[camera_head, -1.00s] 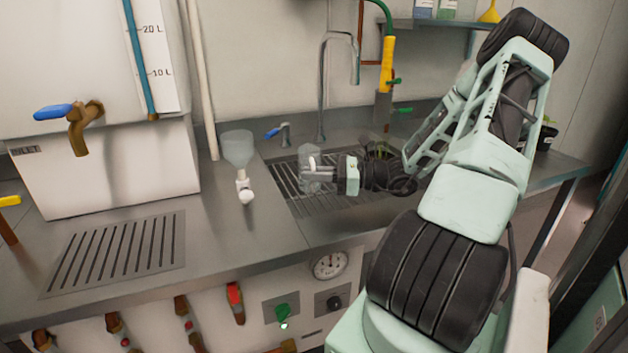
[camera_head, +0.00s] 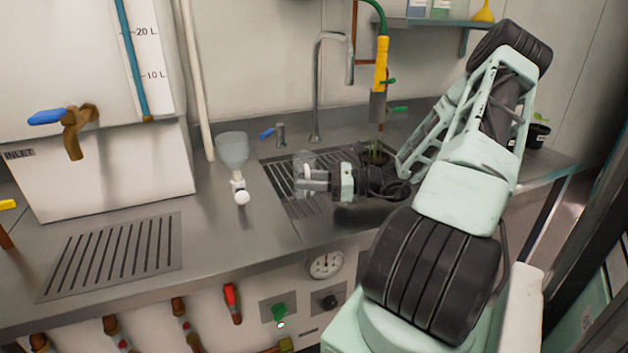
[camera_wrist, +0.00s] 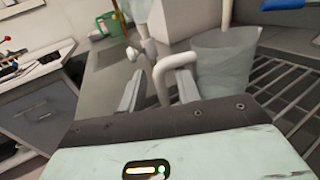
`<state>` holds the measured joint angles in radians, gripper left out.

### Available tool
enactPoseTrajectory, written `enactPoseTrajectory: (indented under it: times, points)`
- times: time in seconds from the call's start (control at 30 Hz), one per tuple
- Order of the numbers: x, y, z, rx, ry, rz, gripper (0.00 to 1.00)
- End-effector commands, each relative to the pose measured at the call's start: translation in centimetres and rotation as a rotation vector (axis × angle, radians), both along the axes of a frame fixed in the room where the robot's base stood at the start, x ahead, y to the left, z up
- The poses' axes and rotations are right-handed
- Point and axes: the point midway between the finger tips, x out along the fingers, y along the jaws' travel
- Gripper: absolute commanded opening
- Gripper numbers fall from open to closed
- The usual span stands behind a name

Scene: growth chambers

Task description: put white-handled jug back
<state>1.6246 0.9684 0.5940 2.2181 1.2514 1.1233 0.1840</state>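The white-handled jug (camera_wrist: 226,62) is translucent and stands on the right in the wrist view, by the slatted drain grid. Its white handle (camera_wrist: 160,76) curves towards me, between my two fingers. My gripper (camera_wrist: 158,92) is open around the handle, with a visible gap on each side. In the head view the jug (camera_head: 303,160) is faint, over the left part of the sink grid, partly hidden by my gripper (camera_head: 314,181). I cannot tell exactly what its base rests on.
A translucent funnel-shaped vessel (camera_head: 233,150) with a white knob stands left of the sink. A tap (camera_head: 317,90) and a yellow-gripped hose (camera_head: 381,65) are behind. The counter's left drain grille (camera_head: 112,255) is clear.

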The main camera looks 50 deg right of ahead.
Motion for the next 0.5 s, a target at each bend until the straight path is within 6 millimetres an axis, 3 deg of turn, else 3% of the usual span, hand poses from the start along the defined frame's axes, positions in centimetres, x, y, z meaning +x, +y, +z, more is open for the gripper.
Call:
enactPoseTrajectory:
  times: [0.23, 0.5]
  points:
    - [-0.3, -0.3, -0.3, -0.003, 0.001, -0.004, 0.33]
    - [-5.5, -4.0, 0.0, -0.003, 0.001, -0.005, 0.33]
